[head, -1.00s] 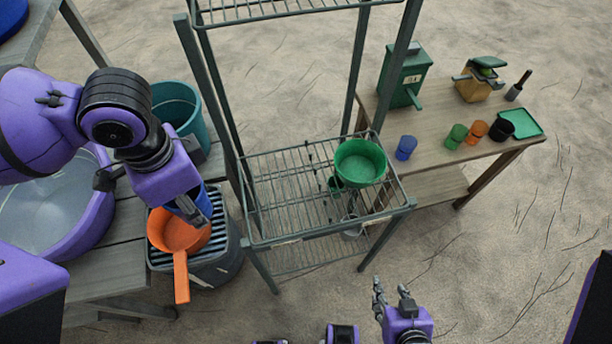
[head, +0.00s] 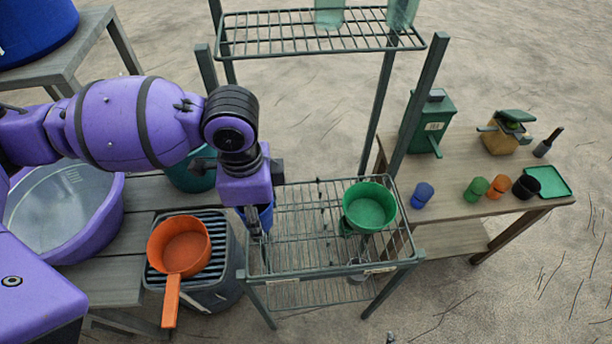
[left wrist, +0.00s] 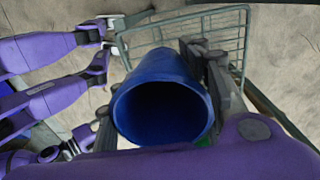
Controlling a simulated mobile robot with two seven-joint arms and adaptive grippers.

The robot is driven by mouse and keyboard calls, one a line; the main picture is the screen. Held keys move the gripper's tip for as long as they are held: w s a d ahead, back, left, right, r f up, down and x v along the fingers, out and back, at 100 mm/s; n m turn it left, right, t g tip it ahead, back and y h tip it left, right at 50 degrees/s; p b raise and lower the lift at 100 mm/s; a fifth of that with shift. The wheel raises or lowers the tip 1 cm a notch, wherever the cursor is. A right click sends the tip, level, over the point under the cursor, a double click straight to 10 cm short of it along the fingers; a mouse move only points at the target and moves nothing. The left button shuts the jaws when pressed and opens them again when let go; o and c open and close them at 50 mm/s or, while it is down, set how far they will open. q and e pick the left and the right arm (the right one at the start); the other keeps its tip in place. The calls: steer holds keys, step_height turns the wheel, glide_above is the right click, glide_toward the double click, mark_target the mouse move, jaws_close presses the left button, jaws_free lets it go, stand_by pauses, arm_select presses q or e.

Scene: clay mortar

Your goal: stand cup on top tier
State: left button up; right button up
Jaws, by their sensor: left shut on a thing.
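The blue cup (left wrist: 163,108) is in my left gripper (head: 257,222). In the left wrist view its open mouth faces the camera, with grey fingers beside it. In the head view only part of the cup (head: 266,215) shows beneath my purple wrist. The gripper is shut on it, over the left side of the rack's lower wire tier (head: 300,235). The upper wire tier (head: 300,41) is at the top of the head view, with two pale green translucent vessels (head: 329,12) at its back edge. My right gripper is outside the head view.
A green bowl (head: 368,207) sits on the lower tier's right. Rack posts (head: 421,110) rise at the sides. An orange pan (head: 180,247) is left of the rack. The right table (head: 470,211) bears a green box (head: 430,125) and several small cups. The upper tier's front is clear.

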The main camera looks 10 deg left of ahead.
arm_select(q)
glide_above(281, 226)
step_height(281, 226, down, 6)
steer(key=shift+s+r+b, duration=0.1)
steer(key=shift+s+b, duration=0.05)
steer(key=shift+b, duration=0.3)
steer(key=shift+w+f, duration=0.2)
steer(key=shift+f, duration=1.55)
steer(key=shift+f, duration=0.2)
steer(key=o, duration=1.2)
steer(key=shift+r, duration=0.1)
